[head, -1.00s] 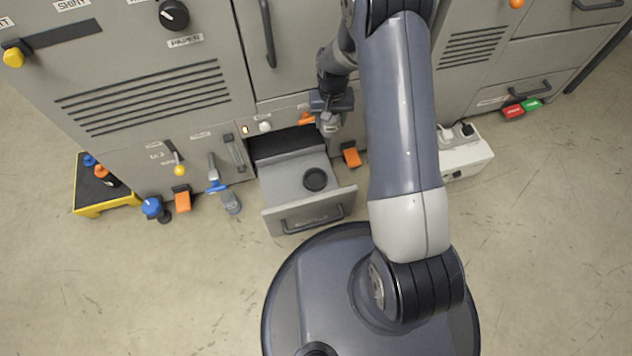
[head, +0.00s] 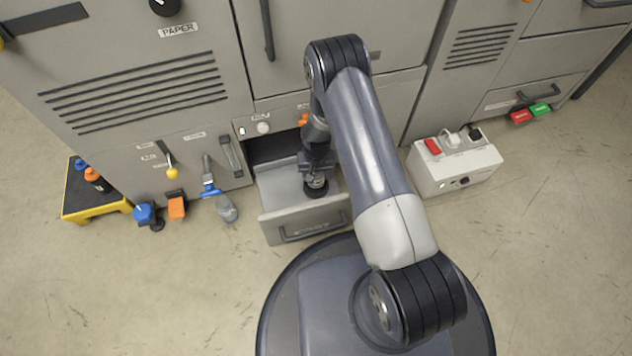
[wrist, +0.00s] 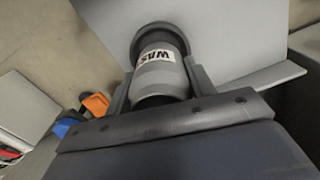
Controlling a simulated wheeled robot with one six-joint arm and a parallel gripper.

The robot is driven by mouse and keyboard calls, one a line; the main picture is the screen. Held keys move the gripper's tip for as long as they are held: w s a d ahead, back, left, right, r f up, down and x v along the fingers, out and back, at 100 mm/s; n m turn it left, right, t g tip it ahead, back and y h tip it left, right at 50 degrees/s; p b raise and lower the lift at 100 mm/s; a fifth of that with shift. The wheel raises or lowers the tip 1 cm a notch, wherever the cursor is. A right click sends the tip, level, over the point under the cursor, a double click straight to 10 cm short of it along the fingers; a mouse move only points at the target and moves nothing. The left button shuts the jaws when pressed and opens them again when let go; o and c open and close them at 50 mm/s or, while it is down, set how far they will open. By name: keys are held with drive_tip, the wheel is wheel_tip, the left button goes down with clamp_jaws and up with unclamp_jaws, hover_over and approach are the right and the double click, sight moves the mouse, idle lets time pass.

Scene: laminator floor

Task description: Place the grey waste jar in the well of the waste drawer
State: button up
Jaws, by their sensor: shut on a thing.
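The grey waste jar (wrist: 158,78), with a white label reading "WAS", is between the fingers of my gripper (wrist: 160,88) in the wrist view. In the head view my gripper (head: 317,176) is shut on the jar (head: 318,183) over the open waste drawer (head: 277,208). The dark round well (head: 316,193) lies right under the jar, partly hidden by it. In the wrist view the well's dark rim (wrist: 150,30) curves around the jar's far end. I cannot tell how deep the jar sits in it.
A white power box (head: 452,172) is on the floor to the right. The grey cabinet (head: 340,50) rises behind the drawer.

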sight(316, 179)
drive_tip(key=shift+f+b, duration=0.65)
drive_tip(key=shift+f, duration=1.15)
drive_tip(key=shift+f, duration=0.1)
drive_tip(key=shift+f+b, duration=0.15)
drive_tip(key=shift+b, duration=0.15)
drive_tip(key=o, duration=1)
wheel_tip(316, 179, up, 13)
drive_tip(key=p, duration=0.5)
drive_tip(key=shift+f, duration=0.2)
